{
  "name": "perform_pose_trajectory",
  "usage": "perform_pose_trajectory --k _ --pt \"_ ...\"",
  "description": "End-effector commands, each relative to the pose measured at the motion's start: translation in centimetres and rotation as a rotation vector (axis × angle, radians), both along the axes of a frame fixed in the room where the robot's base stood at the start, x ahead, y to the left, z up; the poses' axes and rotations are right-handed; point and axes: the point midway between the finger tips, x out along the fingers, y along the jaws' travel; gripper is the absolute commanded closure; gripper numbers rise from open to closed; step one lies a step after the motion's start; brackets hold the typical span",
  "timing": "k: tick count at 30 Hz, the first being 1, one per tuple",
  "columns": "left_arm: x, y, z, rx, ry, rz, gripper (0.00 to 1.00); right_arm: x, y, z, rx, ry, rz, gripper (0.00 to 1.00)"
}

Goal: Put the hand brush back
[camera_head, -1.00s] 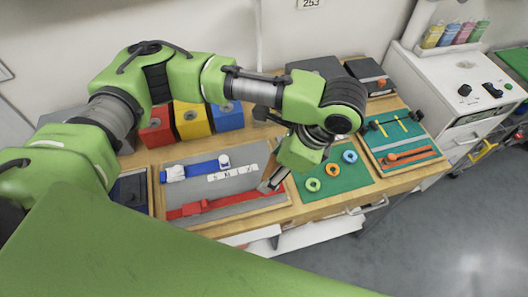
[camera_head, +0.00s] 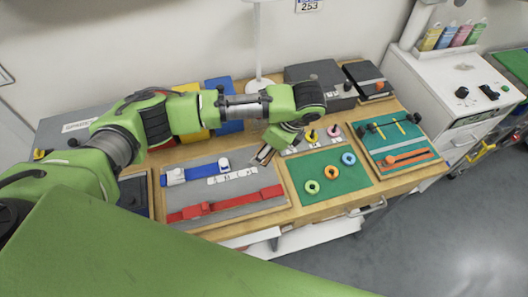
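I cannot make out a hand brush for certain. An orange long-handled tool (camera_head: 408,156) lies on the teal tool board (camera_head: 385,143) at the right, but its kind is too small to tell. My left gripper (camera_head: 263,154) hangs over the bench between the grey mat (camera_head: 225,196) and the green mat (camera_head: 337,179). Its fingers look slightly parted, with nothing visible between them. A blue strap (camera_head: 200,172) and a red strap (camera_head: 225,204) lie on the grey mat, apart from the gripper. My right gripper is out of view.
Coloured rings, including a blue one (camera_head: 348,158), lie on and behind the green mat. Blue and yellow bins and a dark grey box (camera_head: 322,80) stand along the back. A white cabinet (camera_head: 455,85) stands at the right. My arm hides part of the bins.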

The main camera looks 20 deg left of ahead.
Motion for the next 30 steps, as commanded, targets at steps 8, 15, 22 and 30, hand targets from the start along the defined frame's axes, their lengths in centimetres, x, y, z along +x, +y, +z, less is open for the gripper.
perform_pose_trajectory --k 8,15,22,30 --pt "0.4 0.4 -3.3 0.001 0.001 0.0 0.62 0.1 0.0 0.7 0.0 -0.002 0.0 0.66" --pt "0.5 0.4 -3.7 0.001 -0.001 0.0 0.62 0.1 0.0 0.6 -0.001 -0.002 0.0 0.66" --pt "0.4 0.3 -4.0 0.001 -0.001 0.0 0.32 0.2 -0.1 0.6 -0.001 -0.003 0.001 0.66" --pt "0.4 0.3 -4.0 0.001 -0.001 0.0 0.28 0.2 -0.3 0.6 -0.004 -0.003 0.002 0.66"
